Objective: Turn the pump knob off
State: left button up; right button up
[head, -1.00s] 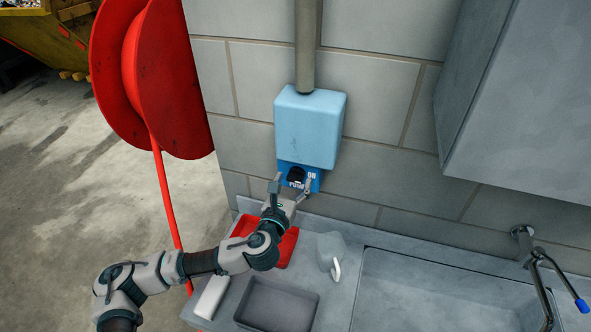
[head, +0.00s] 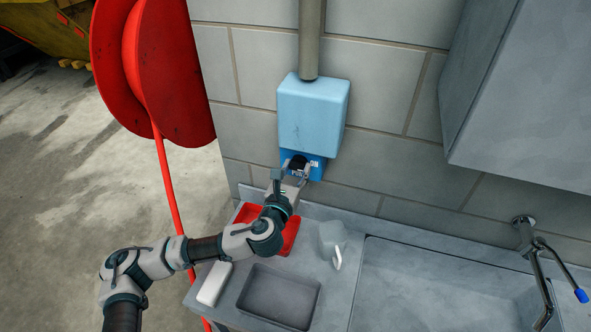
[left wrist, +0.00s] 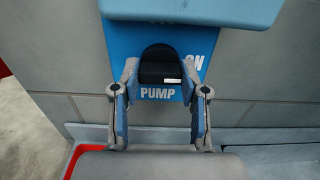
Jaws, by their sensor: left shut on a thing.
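The black pump knob (left wrist: 161,66) sits on a blue plate (left wrist: 118,47) marked "PUMP" and "ON" in the left wrist view. A white mark on the knob lies at its lower right, toward the right side. In the head view the knob (head: 298,162) shows just below the light blue box (head: 313,113) on the wall. My left gripper (left wrist: 160,75) is shut on the knob, with one finger at each side of it. In the head view the left gripper (head: 290,175) partly hides the plate. My right gripper is not in view.
Below the knob, a grey counter (head: 325,285) holds a red tray (head: 290,236), a grey jug (head: 332,240), a white block (head: 214,284) and a dark grey tray (head: 279,296). A sink (head: 440,290) with a tap lies right. A red hose reel (head: 165,75) hangs left.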

pick_arm(q)
jog(key=shift+f, duration=0.1)
jog(key=n+p, duration=0.1)
jog(key=n, duration=0.3)
jog(key=shift+f+n+p, duration=0.15)
jog(key=shift+n+p, duration=1.8)
jog(key=shift+n, duration=5.05)
jog(key=o, duration=1.1)
jog(key=shift+o, duration=0.2)
jog(key=shift+w, duration=0.1)
